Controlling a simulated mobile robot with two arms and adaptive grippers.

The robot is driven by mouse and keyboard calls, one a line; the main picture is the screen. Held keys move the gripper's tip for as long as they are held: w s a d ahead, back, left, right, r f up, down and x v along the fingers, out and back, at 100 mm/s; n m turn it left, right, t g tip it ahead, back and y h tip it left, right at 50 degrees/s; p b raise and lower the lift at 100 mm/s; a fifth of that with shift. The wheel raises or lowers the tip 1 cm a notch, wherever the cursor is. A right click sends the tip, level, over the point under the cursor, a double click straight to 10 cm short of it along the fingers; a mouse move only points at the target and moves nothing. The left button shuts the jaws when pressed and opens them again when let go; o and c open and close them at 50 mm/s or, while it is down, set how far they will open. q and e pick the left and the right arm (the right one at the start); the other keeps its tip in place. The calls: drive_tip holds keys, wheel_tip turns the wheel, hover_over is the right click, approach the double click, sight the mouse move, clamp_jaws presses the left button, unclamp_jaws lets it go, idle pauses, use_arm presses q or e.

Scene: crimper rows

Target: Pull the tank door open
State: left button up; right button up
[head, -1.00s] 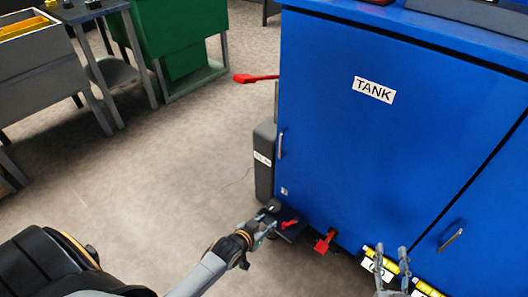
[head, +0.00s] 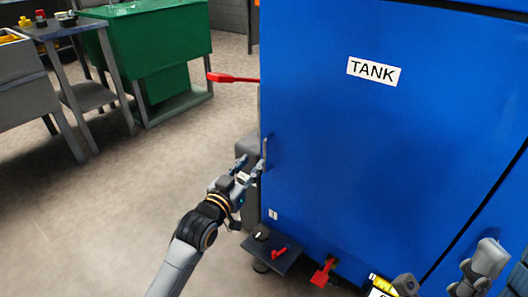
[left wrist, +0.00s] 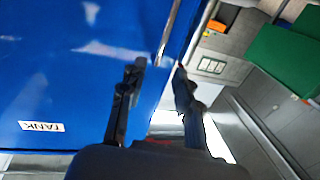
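The blue tank door (head: 350,150) carries a white TANK label (head: 373,72) and looks shut. Its slim metal handle (head: 265,148) stands upright at the door's left edge. My left gripper (head: 250,166) is at the handle's lower part. In the left wrist view my left gripper (left wrist: 158,68) has its two dark fingers apart, with the pale handle bar (left wrist: 168,32) ahead between them. I cannot tell if they touch it. The label also shows upside down in the left wrist view (left wrist: 41,126). My right gripper (head: 482,268) is at the lower right, its fingers unclear.
A red lever (head: 232,78) sticks out left of the cabinet. Low at its front are a dark pedal plate (head: 272,252) and a red lever (head: 323,272). A green cabinet (head: 155,50) and a grey table (head: 55,30) stand back left. The floor between is clear.

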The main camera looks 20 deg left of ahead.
sight(264, 149)
use_arm(q)
drive_tip(key=w, duration=0.2)
drive_tip(key=w+b, duration=0.1)
drive_tip(key=w, duration=0.2)
drive_tip(key=w+d+b, duration=0.1)
drive_tip(key=w, duration=0.1)
drive_tip(key=shift+w+d+f, duration=0.1)
drive_tip(key=shift+w, duration=0.2)
drive_tip(key=shift+w+d+b, duration=0.1)
drive_tip(key=shift+w+b, duration=0.25)
drive_tip(key=shift+w, duration=0.3)
clamp_jaws()
